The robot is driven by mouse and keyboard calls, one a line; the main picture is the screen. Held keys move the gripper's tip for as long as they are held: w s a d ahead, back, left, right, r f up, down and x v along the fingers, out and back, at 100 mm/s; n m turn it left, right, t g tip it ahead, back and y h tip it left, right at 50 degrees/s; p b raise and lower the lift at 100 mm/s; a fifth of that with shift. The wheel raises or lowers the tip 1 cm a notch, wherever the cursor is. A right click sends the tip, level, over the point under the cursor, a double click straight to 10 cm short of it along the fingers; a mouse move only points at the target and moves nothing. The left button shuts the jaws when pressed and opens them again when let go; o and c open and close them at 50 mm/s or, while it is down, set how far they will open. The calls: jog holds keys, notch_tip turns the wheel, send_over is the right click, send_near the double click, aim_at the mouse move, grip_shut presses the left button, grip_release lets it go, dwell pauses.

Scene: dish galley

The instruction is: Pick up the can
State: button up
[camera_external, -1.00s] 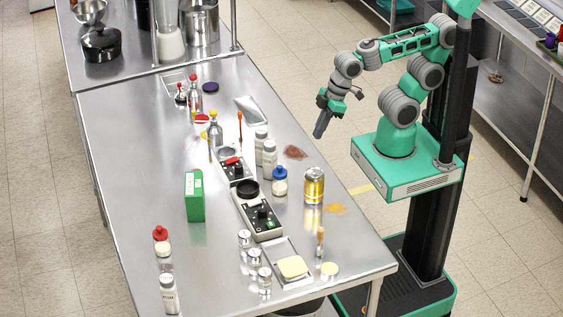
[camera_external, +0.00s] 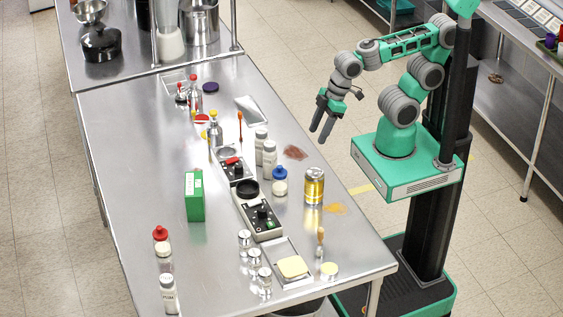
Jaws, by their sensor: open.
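The can (camera_external: 314,187) is gold with a silver top. It stands upright on the steel table (camera_external: 140,140) near the right edge. My gripper (camera_external: 321,136) hangs above the right edge of the table, higher in the picture than the can and apart from it. Its two dark fingers point down and are spread open with nothing between them.
A white bottle with a blue cap (camera_external: 280,182) stands just left of the can. Two grey-white bottles (camera_external: 269,160) stand farther back. A black device (camera_external: 262,219) and a brush (camera_external: 320,241) are nearby.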

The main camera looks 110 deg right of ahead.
jog(key=o, duration=0.7)
